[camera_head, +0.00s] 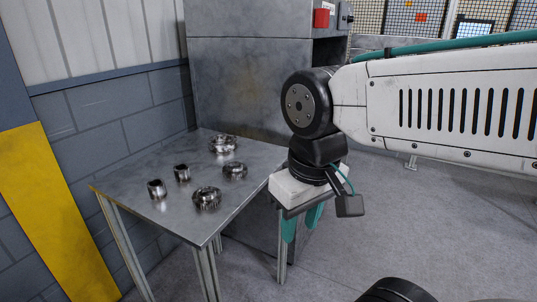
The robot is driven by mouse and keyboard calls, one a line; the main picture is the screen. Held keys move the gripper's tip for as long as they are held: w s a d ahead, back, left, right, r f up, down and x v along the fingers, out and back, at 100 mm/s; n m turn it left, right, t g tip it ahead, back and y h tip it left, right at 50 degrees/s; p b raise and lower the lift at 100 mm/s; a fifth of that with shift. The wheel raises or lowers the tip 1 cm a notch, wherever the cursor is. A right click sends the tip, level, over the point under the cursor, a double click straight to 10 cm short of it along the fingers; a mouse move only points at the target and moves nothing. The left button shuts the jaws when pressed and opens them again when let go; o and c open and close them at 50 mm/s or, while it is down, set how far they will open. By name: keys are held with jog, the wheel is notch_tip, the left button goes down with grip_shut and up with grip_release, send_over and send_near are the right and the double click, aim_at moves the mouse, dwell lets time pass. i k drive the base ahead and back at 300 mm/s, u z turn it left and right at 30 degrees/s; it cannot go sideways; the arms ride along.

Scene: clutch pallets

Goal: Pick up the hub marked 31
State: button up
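Several dark, shiny metal parts stand on a grey metal table (165,211). Three are wider, gear-like rings: one at the back (223,144), one at the middle right (235,170) and one at the front (207,198). Two are smaller and cylindrical: one at the left (157,189) and one behind it (182,173). No number is readable on any of them, so I cannot tell which hub is marked 31. My gripper (302,228) has teal fingers pointing down, beside the table's right edge and apart from all the parts. The fingers look apart, with nothing visible between them.
A grey metal cabinet (240,75) with a red box (322,17) stands behind the table. A grey block wall with a yellow panel (50,200) closes the left side. Open floor (430,225) lies to the right.

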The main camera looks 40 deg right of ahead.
aim_at(233, 170)
jog(key=z, duration=0.2)
jog(key=i, duration=0.15)
jog(key=z, duration=2.05)
jog(key=i, duration=1.7)
jog(key=u, duration=2.6)
